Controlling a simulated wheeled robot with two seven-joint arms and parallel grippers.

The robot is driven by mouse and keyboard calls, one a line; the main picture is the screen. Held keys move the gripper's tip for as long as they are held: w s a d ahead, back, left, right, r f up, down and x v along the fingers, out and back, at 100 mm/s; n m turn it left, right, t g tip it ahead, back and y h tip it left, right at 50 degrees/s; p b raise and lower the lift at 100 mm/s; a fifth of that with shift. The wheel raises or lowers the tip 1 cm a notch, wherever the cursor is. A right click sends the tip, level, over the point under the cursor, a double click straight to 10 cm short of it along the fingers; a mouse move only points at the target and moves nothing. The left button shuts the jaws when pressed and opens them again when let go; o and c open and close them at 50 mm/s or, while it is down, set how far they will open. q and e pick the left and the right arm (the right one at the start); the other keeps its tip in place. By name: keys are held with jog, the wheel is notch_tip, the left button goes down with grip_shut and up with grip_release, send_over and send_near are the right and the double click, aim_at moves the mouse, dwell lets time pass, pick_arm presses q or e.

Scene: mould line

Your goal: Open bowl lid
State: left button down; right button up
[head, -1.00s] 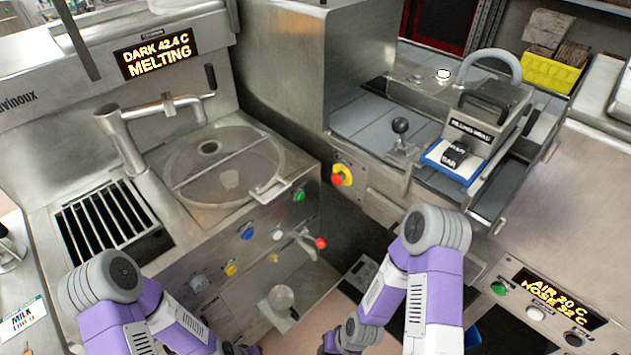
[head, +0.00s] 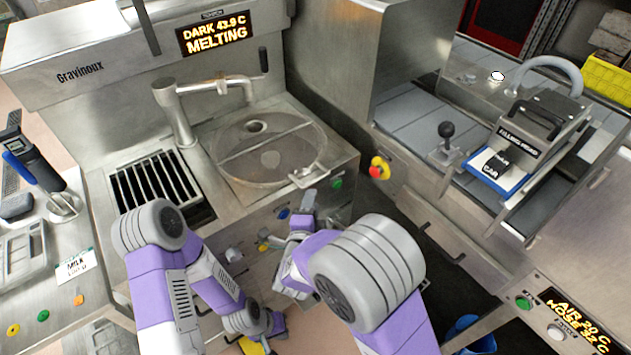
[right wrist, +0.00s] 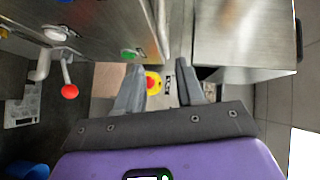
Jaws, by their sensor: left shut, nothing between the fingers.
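The bowl lid (head: 262,160), a round see-through cover with a seam across it, lies flat over the round melting bowl in the head view.
A bent spout (head: 215,88) rises behind the bowl. A slotted drain grate (head: 155,182) lies left. A red-and-yellow stop button (head: 379,168) and a green button (head: 336,183) are on the front faces right of the bowl. A tall steel housing (head: 400,60) stands right.

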jog(key=x, duration=0.7)
jog(key=shift+w+r, duration=0.25)
jog(key=shift+r, duration=0.05)
grip_shut()
